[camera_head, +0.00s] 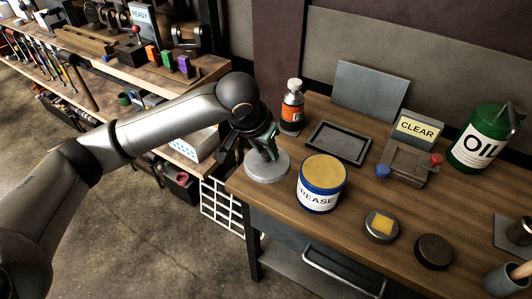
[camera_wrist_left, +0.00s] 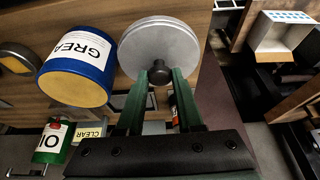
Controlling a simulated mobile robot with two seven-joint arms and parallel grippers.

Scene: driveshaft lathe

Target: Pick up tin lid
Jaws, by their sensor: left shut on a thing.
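The tin lid (camera_head: 267,167) is a round grey disc at the left end of the wooden bench, left of the grease tin. It also shows in the left wrist view (camera_wrist_left: 160,42), with a dark knob (camera_wrist_left: 158,71) in its middle. My left gripper (camera_head: 268,151) has its green fingers shut on this knob, reaching from above. I cannot tell whether the lid touches the bench. The blue and white grease tin (camera_head: 319,190) stands beside it, uncovered, with yellow grease at the top. My right gripper is not in view.
An orange-labelled bottle (camera_head: 292,108) and a dark tray (camera_head: 338,142) are behind the lid. A CLEAR sign (camera_head: 417,128), a green oil can (camera_head: 478,138) and two round tins (camera_head: 381,227) are to the right. The bench's left edge is close to the lid.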

